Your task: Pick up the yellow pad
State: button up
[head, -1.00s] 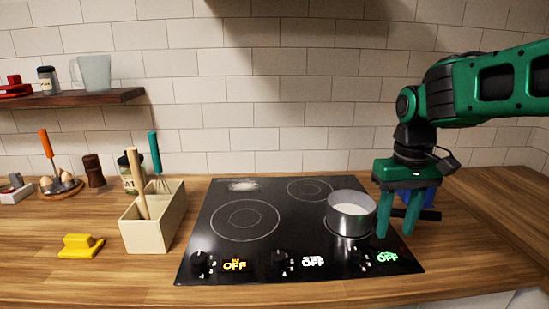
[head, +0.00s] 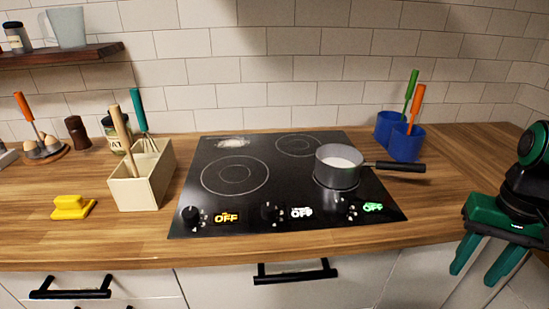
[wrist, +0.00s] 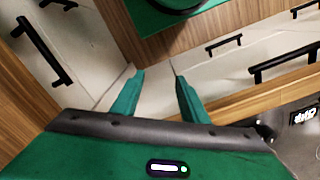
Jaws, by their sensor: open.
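The yellow pad (head: 72,207), a flat base with a raised grip on top, lies on the wooden counter at the left in the head view, left of the cream utensil box. My gripper (head: 478,268) is at the far lower right of the head view, in front of the counter's edge, fingers apart and empty. It is far from the pad. In the wrist view the open gripper (wrist: 157,88) has drawer fronts and handles behind it, and no pad shows there.
The black cooktop (head: 215,215) fills the middle of the counter, with a grey saucepan (head: 338,176) whose handle points right. The cream box (head: 140,190) holds utensils beside the pad. Blue utensil cups (head: 406,145) stand behind right. Drawer handles (head: 295,271) stick out below the counter.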

aim_at(73, 207)
jog(key=k, duration=0.5)
jog(key=u, duration=0.1)
jog(key=i, duration=0.5)
jog(key=u, duration=1.4)
